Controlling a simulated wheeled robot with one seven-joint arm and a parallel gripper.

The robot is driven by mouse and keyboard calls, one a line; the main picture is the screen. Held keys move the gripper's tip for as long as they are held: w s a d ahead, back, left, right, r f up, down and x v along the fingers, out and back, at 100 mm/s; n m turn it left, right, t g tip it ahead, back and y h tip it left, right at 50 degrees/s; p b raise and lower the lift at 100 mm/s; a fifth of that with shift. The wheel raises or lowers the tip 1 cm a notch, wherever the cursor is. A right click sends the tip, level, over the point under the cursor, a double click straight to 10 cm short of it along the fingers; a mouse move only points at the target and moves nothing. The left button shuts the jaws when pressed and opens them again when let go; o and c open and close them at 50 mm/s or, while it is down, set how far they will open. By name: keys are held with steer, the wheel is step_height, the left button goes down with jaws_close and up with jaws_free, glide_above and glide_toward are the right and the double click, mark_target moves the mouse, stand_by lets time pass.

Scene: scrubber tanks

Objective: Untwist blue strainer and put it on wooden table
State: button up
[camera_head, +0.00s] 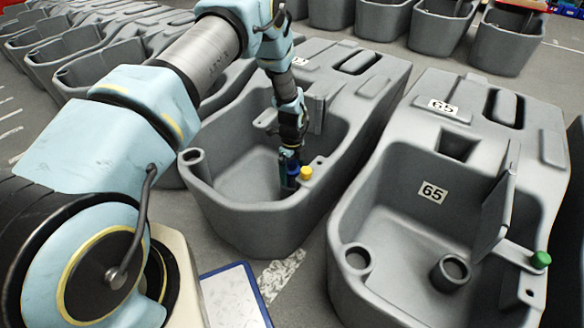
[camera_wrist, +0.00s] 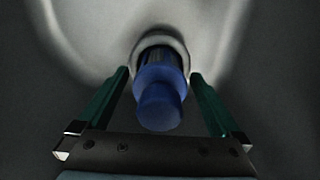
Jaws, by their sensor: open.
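The blue strainer (camera_wrist: 160,88) is a stepped blue cylinder in the middle of the wrist view. Its far end sits in a round grey opening in the tank wall, and its narrow end points towards me. My gripper (camera_wrist: 160,76) is open, with one green finger on each side of the strainer. A small dark gap shows beside it on both sides. In the head view my gripper (camera_head: 289,172) reaches down inside the middle grey tank (camera_head: 232,222), near its front wall, and mostly hides the strainer. No wooden table can be made out.
A yellow cap (camera_head: 305,173) is on the middle tank close beside my gripper. A second grey tank (camera_head: 432,190) marked 65, with a green cap (camera_head: 541,259), stands at right. A white board with a blue edge (camera_head: 232,296) lies low at front. More tanks line the back.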

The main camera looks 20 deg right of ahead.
steer(key=shift+c, duration=0.2)
steer(key=c, duration=1.5)
steer(key=shift+n, duration=1.3)
steer(key=shift+r+p, duration=0.85)
steer(key=shift+r, duration=0.25)
steer(key=shift+r+p, duration=2)
steer(key=shift+r, duration=0.9)
steer(key=shift+r+p, duration=2.05)
steer(key=shift+r, duration=0.95)
steer(key=shift+r, duration=0.1)
